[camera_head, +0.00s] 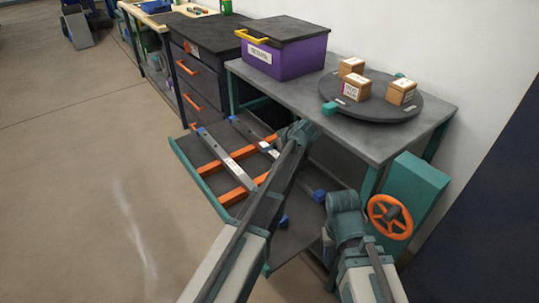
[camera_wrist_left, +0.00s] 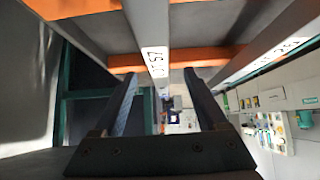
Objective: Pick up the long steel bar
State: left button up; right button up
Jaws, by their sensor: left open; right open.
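Two grey steel bars with blue ends lie across orange rails in the pulled-out tray: a near bar (camera_head: 221,150) and a far bar (camera_head: 248,133). I cannot tell which is longer, since my left arm crosses in front of both. In the left wrist view my left gripper (camera_wrist_left: 163,85) is open and empty. A labelled steel bar (camera_wrist_left: 150,40) shows beyond the gap between its fingers, and another bar (camera_wrist_left: 262,47) runs to the right. In the head view my left gripper is hidden by its arm. My right gripper is low at the right, open, its fingers hard to make out.
The teal-edged tray (camera_head: 183,160) sticks out below a grey table (camera_head: 295,98). An orange handwheel (camera_head: 378,222) is beside my right arm.

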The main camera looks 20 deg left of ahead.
pick_arm(q)
jog(key=b+x, duration=0.1)
jog(key=x, duration=0.1)
jog(key=b+x, duration=0.2)
jog(key=shift+w+d+f, duration=0.1)
jog(key=shift+f, duration=0.4)
jog(key=shift+w, duration=0.1)
grip_shut()
dwell(0.9)
